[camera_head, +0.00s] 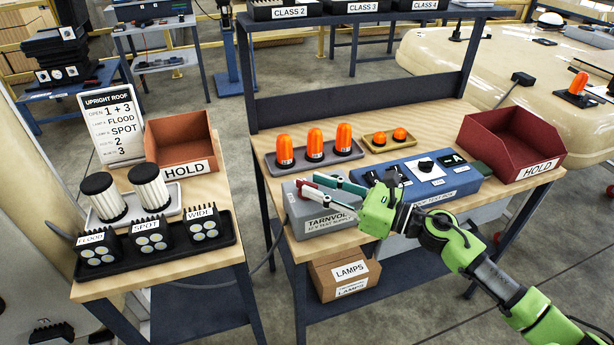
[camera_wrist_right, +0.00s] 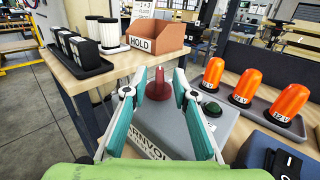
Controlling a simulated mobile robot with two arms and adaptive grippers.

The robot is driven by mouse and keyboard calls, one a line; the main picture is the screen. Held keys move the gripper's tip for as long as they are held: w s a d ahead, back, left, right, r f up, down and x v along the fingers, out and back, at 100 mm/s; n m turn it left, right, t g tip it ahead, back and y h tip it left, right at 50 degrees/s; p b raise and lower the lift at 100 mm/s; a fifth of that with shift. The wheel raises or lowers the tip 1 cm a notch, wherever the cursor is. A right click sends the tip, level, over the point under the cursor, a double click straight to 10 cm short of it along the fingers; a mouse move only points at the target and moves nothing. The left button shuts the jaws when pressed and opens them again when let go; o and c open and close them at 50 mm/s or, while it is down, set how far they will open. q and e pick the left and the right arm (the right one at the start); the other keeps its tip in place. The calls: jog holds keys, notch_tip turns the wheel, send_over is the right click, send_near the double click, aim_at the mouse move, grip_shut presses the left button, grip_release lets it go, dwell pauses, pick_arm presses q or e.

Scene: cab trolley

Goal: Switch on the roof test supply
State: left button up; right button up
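The grey test supply box, labelled TARNVOLT (camera_head: 330,222), sits at the front left of the right-hand bench. In the right wrist view, a red knob (camera_wrist_right: 158,88) stands on the top of the box (camera_wrist_right: 176,132). A dark green round button or lamp (camera_wrist_right: 212,109) is beside it, to the right. My right gripper (camera_head: 308,184) is over the box. In the right wrist view its teal fingers (camera_wrist_right: 158,94) are apart, with the red knob showing between the tips. I cannot tell whether they touch it. My left gripper is not in view.
A blue test box (camera_head: 425,180) with dial and switches stands right of the supply, near my right arm. Orange beacons (camera_head: 315,142) sit on a tray behind. A red HOLD bin (camera_head: 512,143) is at the bench's right. Lamps and filters fill the left bench.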

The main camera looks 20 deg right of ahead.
aim_at(307, 183)
jog(key=shift+p+x, duration=0.3)
jog(key=shift+x, duration=0.9)
jog(key=shift+w+a, duration=0.2)
jog(key=shift+w, duration=0.1)
jog(key=shift+w+a, duration=0.1)
grip_shut()
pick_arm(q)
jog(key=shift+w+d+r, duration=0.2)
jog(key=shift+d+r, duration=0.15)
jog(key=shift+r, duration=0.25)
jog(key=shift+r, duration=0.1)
